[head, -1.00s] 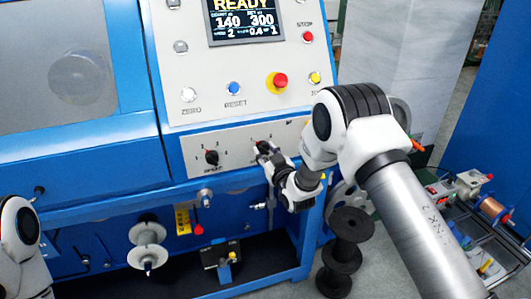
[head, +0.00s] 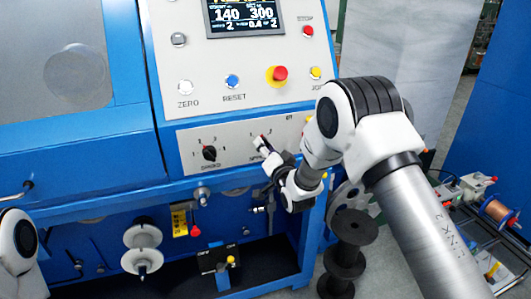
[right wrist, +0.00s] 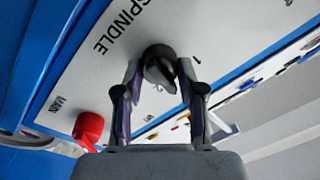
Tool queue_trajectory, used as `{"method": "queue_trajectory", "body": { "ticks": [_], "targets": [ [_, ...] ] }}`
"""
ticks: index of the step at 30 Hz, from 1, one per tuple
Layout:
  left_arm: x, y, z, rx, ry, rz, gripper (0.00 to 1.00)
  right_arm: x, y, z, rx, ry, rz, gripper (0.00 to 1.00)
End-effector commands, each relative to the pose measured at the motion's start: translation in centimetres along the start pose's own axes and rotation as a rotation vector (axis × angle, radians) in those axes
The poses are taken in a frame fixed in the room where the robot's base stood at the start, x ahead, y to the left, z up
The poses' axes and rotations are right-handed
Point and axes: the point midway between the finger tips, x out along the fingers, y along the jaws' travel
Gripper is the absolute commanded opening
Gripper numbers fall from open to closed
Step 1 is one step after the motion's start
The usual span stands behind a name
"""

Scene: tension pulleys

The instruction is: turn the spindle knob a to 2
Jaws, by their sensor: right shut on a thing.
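The spindle knob a is a small black knob (right wrist: 158,68) on the light panel, with the printed word SPINDLE beside it and a 1 nearby in the right wrist view. My right gripper (right wrist: 153,85) is shut on it, one finger on each side. In the head view my right gripper (head: 263,146) reaches the panel (head: 233,140) from the lower right and hides most of the knob. I cannot tell which number the knob points to. Only a link of my left arm shows at the lower left; its gripper is out of view.
A second black knob (head: 209,153) with its own scale sits left on the same panel. A red knob (right wrist: 88,128) by the word MAIN is close to my right gripper in the wrist view. Above are a red mushroom button (head: 279,74) and a lit display (head: 243,16).

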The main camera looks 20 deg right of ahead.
Motion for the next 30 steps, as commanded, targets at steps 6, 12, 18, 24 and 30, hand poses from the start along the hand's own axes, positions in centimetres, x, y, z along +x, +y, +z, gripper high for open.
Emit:
{"method": "queue_trajectory", "body": {
  "ticks": [6, 12, 18, 24, 30],
  "targets": [
    [1.4, 0.0, 0.0, 0.0, 0.0, 0.0, 0.59, 0.0, 0.2, 0.1, 0.204, 0.017, 0.002, 0.04],
    [2.2, 0.0, 0.0, 0.0, 0.0, 0.0, 0.59, 0.0, 0.2, 0.2, 0.384, 0.029, 0.005, 0.04],
    [2.7, 0.0, 0.0, 0.0, 0.0, 0.0, 0.59, 0.0, 0.2, 0.2, 0.528, 0.038, 0.008, 0.04],
    [3.1, 0.0, 0.0, 0.0, 0.0, 0.0, 0.59, 0.0, 0.2, 0.2, 0.622, 0.045, 0.009, 0.04],
    [3.2, 0.0, 0.0, 0.0, 0.0, 0.0, 0.59, 0.0, 0.2, 0.1, 0.666, 0.048, 0.01, 0.04]
  ]
}}
